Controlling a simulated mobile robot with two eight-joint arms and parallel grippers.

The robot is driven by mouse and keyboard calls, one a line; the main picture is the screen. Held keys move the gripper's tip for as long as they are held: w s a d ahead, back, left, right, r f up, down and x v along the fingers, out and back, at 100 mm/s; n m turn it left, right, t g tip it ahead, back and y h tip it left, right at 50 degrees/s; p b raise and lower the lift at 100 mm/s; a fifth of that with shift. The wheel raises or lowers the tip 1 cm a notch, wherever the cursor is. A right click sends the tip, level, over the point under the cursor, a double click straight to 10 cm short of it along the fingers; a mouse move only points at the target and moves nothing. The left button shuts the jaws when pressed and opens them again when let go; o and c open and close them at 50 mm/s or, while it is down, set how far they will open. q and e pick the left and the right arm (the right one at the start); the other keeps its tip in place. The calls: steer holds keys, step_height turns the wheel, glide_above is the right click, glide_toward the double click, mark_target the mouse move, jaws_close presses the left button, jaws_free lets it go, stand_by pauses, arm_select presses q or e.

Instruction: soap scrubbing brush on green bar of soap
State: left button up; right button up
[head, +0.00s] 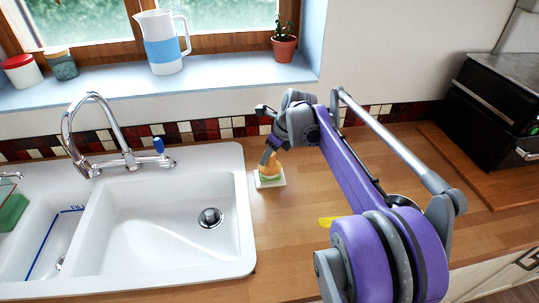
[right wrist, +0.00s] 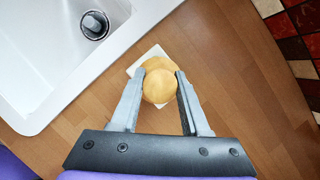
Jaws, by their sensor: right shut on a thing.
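The scrubbing brush (head: 272,168) is tan and round-topped, at the sink's right edge in the head view. My right gripper (head: 268,156) is shut on it from above; in the right wrist view the brush (right wrist: 159,88) shows between the two fingers of the right gripper (right wrist: 160,80). The green bar of soap (head: 269,182) lies directly under the brush on a small white dish (head: 281,183). Brush and soap look to be touching, though the fingers partly cover the brush. In the right wrist view the soap is hidden under the brush. My left gripper is not in view.
The white sink (head: 165,235) with a chrome faucet (head: 118,135) is to the left. A green sponge-like block (head: 12,212) is at the far left. A small yellow thing (head: 327,221) lies on the wooden counter (head: 285,225). A black appliance (head: 490,120) stands at right.

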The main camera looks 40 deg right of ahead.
steer(key=shift+r+p, duration=1.9)
steer(key=shift+r, duration=1.65)
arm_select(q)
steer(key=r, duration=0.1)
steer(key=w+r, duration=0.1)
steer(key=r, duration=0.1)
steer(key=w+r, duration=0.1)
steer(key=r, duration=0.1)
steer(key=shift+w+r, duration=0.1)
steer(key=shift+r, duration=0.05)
arm_select(e)
steer(key=shift+w, duration=0.1)
steer(key=shift+f, duration=0.1)
